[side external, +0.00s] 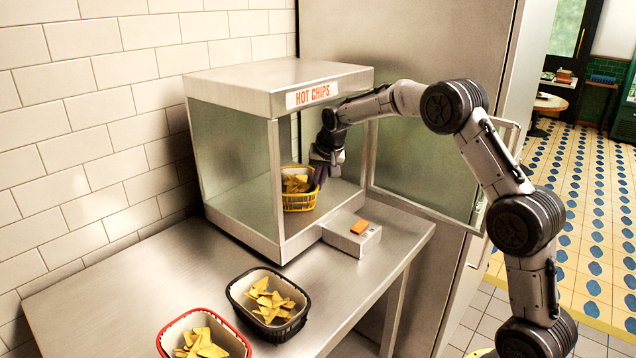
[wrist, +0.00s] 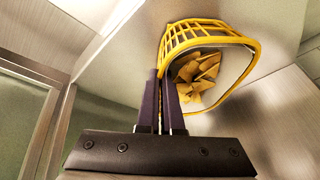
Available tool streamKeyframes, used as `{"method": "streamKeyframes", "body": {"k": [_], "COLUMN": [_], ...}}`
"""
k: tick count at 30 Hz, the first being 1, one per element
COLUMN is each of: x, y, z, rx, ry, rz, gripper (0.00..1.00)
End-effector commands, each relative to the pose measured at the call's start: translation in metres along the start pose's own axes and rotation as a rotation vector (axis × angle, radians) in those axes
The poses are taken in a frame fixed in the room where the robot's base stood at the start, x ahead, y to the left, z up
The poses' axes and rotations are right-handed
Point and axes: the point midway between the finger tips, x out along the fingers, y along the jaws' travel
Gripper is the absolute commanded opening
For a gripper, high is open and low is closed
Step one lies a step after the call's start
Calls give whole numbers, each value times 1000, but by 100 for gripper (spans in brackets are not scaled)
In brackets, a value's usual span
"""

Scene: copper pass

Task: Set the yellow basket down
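The yellow basket (side external: 300,201) is inside the hot chips cabinet (side external: 262,78), with chips in it. My gripper (side external: 319,175) reaches in through the cabinet's open side at the right. In the wrist view, the two dark fingers (wrist: 164,98) are close together on the near rim of the yellow basket (wrist: 246,42). The basket's rim passes between them. The chips (wrist: 196,76) lie inside the basket. The basket is low over the cabinet floor (side external: 325,207); I cannot tell whether it touches.
The glass door (side external: 425,165) stands open at the right. A small box with an orange button (side external: 352,234) sits before the cabinet. A black basket (side external: 268,303) and a red-rimmed basket (side external: 203,335), both with chips, stand on the steel counter (side external: 150,290).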

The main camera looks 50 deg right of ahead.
Motion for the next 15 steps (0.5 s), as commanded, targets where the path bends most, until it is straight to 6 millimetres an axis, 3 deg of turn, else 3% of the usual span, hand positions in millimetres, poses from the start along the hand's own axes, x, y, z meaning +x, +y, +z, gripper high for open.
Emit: {"method": "streamKeyframes", "body": {"k": [8, 13, 15], "x": [2, 2, 2], "y": [0, 0, 0], "z": [1, 1, 1], "rx": [0, 0, 0], "ry": [2, 1, 0], "rz": [-1, 0, 0], "gripper": [0, 32, 33]}}
